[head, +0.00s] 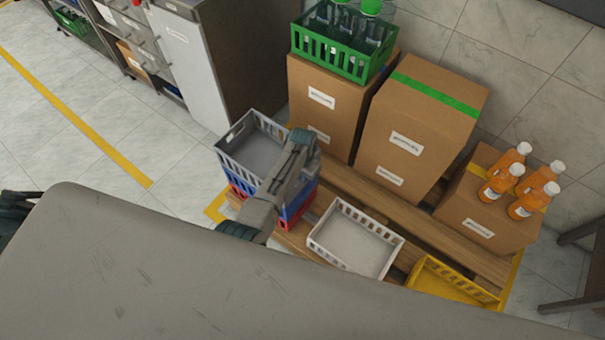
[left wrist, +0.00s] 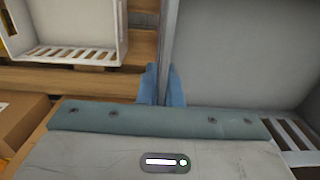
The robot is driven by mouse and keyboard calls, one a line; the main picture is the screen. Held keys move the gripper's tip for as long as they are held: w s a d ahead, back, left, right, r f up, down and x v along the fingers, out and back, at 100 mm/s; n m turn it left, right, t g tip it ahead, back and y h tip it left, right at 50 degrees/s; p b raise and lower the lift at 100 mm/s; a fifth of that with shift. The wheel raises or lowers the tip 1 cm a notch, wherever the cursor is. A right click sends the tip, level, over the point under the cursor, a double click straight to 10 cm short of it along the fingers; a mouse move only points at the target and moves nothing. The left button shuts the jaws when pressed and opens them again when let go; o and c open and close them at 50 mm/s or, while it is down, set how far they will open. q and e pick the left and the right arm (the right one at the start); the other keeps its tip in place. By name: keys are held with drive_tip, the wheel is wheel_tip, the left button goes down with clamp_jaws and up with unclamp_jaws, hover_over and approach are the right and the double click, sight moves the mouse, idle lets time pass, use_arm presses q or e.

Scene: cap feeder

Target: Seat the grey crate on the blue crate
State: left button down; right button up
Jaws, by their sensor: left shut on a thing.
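The grey crate (head: 250,152) is above the blue crate (head: 297,211) in the head view, roughly level. I cannot tell whether it rests fully on it or sits slightly above. The blue crate is on a red crate (head: 304,209), largely hidden by my arm. My left gripper (head: 306,150) is at the grey crate's right side. In the left wrist view, my left gripper (left wrist: 162,87) is shut on the grey crate's wall (left wrist: 167,45), with its interior (left wrist: 240,50) to the right. My right gripper is not in view.
A white crate (head: 318,238) and a yellow crate (head: 425,280) stand to the right on a wooden pallet (head: 350,190). Cardboard boxes (head: 415,125), a green bottle crate (head: 325,52) and orange bottles (head: 500,185) are behind. Floor to the left is free.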

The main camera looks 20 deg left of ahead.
use_arm(q)
drive_tip(key=shift+w+f, duration=0.15)
drive_tip(key=shift+f, duration=0.05)
idle(0.6)
